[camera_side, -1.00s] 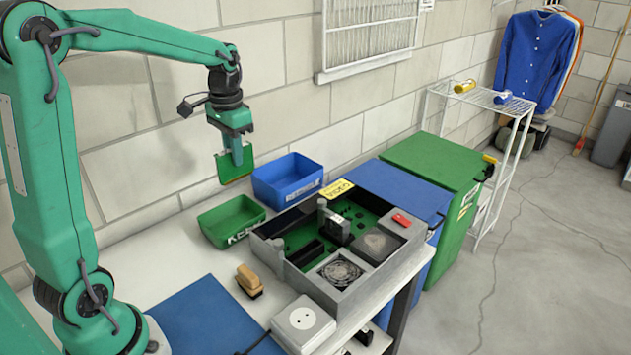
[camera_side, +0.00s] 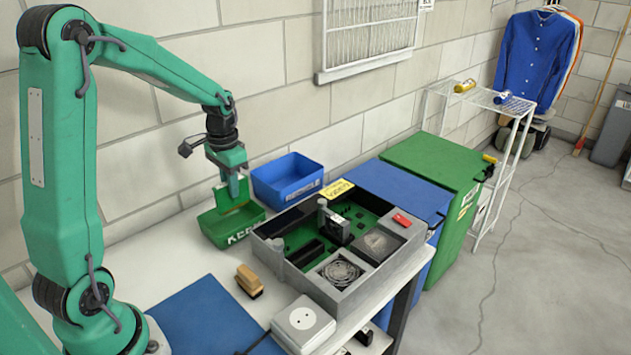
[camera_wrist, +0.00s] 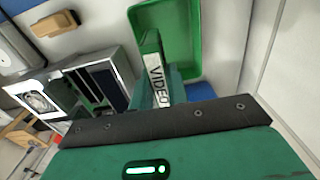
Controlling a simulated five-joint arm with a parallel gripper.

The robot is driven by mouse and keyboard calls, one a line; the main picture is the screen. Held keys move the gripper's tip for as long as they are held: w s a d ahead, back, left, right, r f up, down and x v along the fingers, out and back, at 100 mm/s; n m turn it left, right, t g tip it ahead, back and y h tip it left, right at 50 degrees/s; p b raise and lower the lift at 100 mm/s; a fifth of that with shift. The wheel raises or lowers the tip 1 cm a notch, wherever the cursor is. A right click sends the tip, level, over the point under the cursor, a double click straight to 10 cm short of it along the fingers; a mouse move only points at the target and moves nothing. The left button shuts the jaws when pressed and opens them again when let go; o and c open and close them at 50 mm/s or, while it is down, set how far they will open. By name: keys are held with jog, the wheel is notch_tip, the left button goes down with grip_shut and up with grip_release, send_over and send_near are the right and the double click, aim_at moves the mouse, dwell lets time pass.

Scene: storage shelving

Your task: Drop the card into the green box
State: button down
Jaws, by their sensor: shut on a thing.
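My gripper (camera_side: 234,187) is shut on the card (camera_side: 228,197), a thin green board held upright. In the wrist view the card (camera_wrist: 152,72) shows edge-on, with a white strip reading "VIDEO". The small green box (camera_side: 232,230) stands open on the white table, against the wall side. The card hangs over the box, its lower edge at about the height of the box's rim in the side view; I cannot tell whether it is inside. The wrist view shows the green box (camera_wrist: 182,18) just beyond the card, its inside looking empty where visible.
A blue box (camera_side: 288,180) stands right behind the green box. A grey computer case (camera_side: 345,240) with its inside open lies to the right. A tan brush (camera_side: 249,280) and a white square unit (camera_side: 303,323) are nearer the front. The wall is close behind.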

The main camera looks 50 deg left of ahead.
aim_at(234, 207)
jog(key=shift+f, duration=0.15)
jog(key=shift+f, duration=2.8)
jog(key=c, duration=1.3)
grip_release()
jog(key=shift+r, duration=0.15)
notch_tip(234, 207, up, 7)
jog(key=shift+r, duration=0.25)
